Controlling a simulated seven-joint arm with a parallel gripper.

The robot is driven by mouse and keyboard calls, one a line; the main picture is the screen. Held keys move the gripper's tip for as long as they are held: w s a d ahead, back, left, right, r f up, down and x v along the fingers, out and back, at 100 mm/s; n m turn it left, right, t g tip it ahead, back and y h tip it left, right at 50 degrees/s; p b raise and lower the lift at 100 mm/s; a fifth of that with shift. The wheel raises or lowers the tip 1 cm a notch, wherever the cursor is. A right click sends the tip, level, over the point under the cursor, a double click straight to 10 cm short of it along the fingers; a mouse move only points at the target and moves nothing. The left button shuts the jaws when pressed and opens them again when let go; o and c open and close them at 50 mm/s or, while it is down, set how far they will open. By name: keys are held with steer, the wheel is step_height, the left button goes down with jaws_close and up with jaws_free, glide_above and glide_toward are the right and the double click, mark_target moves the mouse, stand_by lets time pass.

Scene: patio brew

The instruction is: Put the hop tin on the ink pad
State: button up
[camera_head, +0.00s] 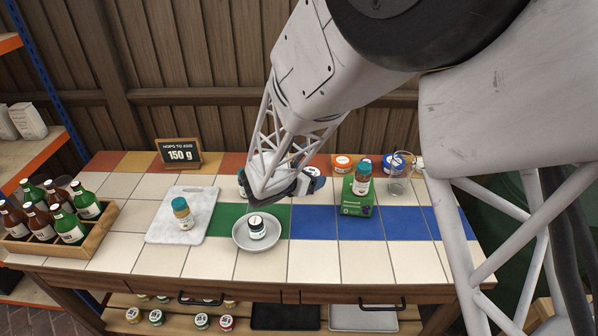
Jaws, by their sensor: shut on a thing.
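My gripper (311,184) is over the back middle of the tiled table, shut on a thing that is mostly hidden. A dark tin (257,228) with a pale label, possibly a hop tin, stands upright in a round grey dish (240,243), in front of and to the left of my gripper. Another tin (242,184) is partly hidden behind my arm. I cannot tell which is the task's hop tin. A flat green box (357,209) to the right bears a bottle with a teal cap (362,177). I cannot make out an ink pad for certain.
A teal-capped jar (183,214) stands on a marble board (160,233). A wooden crate (92,238) of bottles is at left. A sign (180,154) reads 150 g. The front right tiles are clear.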

step_height(320, 180, down, 8)
steer(key=shift+r, duration=0.15)
stand_by(0.3)
steer(key=w+a, duration=0.1)
steer(key=w, duration=0.4)
steer(key=w+a+f, duration=0.1)
steer(key=w, duration=0.4)
steer(key=w+a, duration=0.2)
steer(key=w, duration=0.3)
steer(key=shift+w+f, duration=0.25)
steer(key=shift+f, duration=1.7)
steer(key=shift+f, duration=0.15)
steer(key=o, duration=0.9)
